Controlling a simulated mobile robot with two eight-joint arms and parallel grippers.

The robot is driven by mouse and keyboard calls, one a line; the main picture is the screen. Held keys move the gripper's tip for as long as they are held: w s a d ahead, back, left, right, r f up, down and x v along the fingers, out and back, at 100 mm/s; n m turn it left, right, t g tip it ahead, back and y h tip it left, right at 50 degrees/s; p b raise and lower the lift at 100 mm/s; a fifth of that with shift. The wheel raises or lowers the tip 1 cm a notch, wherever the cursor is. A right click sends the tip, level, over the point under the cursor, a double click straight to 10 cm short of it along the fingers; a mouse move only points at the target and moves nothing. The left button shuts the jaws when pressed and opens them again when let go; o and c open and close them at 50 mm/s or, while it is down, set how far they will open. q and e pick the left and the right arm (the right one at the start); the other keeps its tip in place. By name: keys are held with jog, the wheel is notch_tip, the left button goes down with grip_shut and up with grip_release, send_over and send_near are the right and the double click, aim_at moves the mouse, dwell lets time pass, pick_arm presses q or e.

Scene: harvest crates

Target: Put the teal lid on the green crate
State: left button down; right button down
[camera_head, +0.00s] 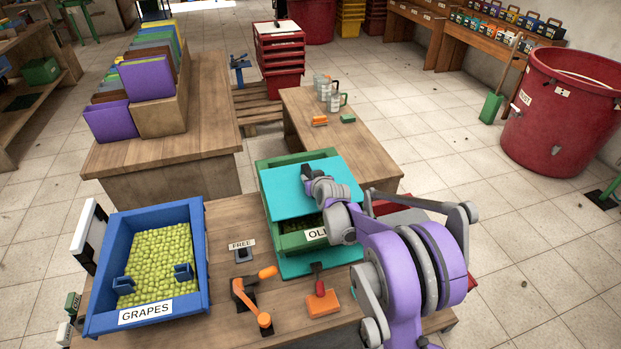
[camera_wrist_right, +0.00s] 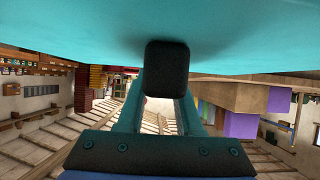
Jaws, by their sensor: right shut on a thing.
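The teal lid (camera_head: 285,196) is held flat above the green crate (camera_head: 295,156) and hides most of its opening. The crate's far rim and labelled front show past the lid, with some green contents under its near edge. The lid looks raised; the exact gap is hard to tell. My right gripper (camera_head: 308,172) is shut on the lid's dark knob. In the right wrist view the lid (camera_wrist_right: 90,30) fills the top, and my right gripper (camera_wrist_right: 167,75) has the black knob between its fingers. My left gripper is not in view.
A blue GRAPES crate (camera_head: 205,255) stands left on the same table. Orange-handled tools (camera_head: 322,302) and a FREE sign (camera_head: 242,244) are in front. A teal mat (camera_head: 295,268) lies under the green crate. Behind are a wooden table (camera_head: 300,110) with mugs and a red bin (camera_head: 560,115).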

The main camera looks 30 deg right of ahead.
jog(key=shift+f+b, duration=0.45)
jog(key=shift+f, duration=0.25)
jog(key=shift+c, duration=2.4)
grip_release()
jog(key=p+v, duration=0.1)
jog(key=v, duration=1)
jog(key=shift+f, duration=0.15)
jog(key=s+a+r+n+g+y+p, duration=0.2)
jog(key=s+a+r+p, duration=0.25)
jog(key=s+a, duration=0.6)
jog(key=s+a+g+p, duration=0.2)
jog(key=s+a, duration=0.2)
jog(key=s, duration=0.5)
jog(key=s+a+r+g+y+p, duration=0.1)
jog(key=s+a, duration=0.3)
jog(key=s, duration=0.5)
jog(key=shift+s+r+n+g+p, duration=0.25)
jog(key=shift+s+n+g+p, duration=0.15)
jog(key=shift+g+p, duration=0.4)
